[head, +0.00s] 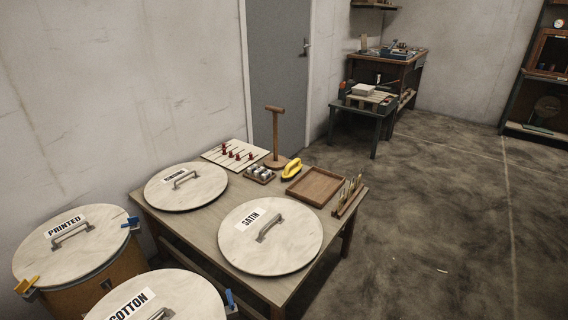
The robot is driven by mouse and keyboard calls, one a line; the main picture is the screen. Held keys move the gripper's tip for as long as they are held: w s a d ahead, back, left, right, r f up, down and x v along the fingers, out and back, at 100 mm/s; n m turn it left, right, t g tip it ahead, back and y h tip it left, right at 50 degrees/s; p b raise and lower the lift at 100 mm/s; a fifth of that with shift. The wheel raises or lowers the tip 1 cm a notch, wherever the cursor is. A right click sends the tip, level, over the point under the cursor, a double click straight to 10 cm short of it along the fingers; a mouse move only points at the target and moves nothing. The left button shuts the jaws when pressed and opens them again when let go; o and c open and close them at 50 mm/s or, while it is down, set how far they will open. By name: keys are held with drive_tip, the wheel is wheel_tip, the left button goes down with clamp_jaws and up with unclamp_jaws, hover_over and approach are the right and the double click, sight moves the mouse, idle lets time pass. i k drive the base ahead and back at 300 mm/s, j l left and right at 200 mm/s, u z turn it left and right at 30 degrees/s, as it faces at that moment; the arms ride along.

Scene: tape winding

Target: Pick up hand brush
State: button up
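A small yellow object with a dark underside, which looks like the hand brush (291,168), lies on the wooden table (209,223). It sits near the table's far edge, between the wooden post stand and the shallow wooden tray. Its bristles are too small to make out. My gripper is not in view.
Round lids marked SATIN (290,251) and another lid (161,194) cover much of the table. Beside the brush are a post stand (276,130), a wooden tray (314,187) and a rack of upright tools (349,196). Lidded drums (75,291) stand left. The right floor is clear.

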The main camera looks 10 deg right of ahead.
sight(292, 168)
drive_tip(key=i+l+u, duration=0.25)
drive_tip(key=i+l, duration=0.55)
drive_tip(key=i+l+u, duration=0.25)
drive_tip(key=i+l, duration=0.55)
drive_tip(key=l, duration=0.15)
drive_tip(key=i+l+u, duration=0.1)
drive_tip(key=i+l, duration=0.35)
drive_tip(key=i+l+u, duration=0.1)
drive_tip(key=i+l, duration=0.35)
drive_tip(key=l, duration=0.15)
drive_tip(key=i, duration=0.25)
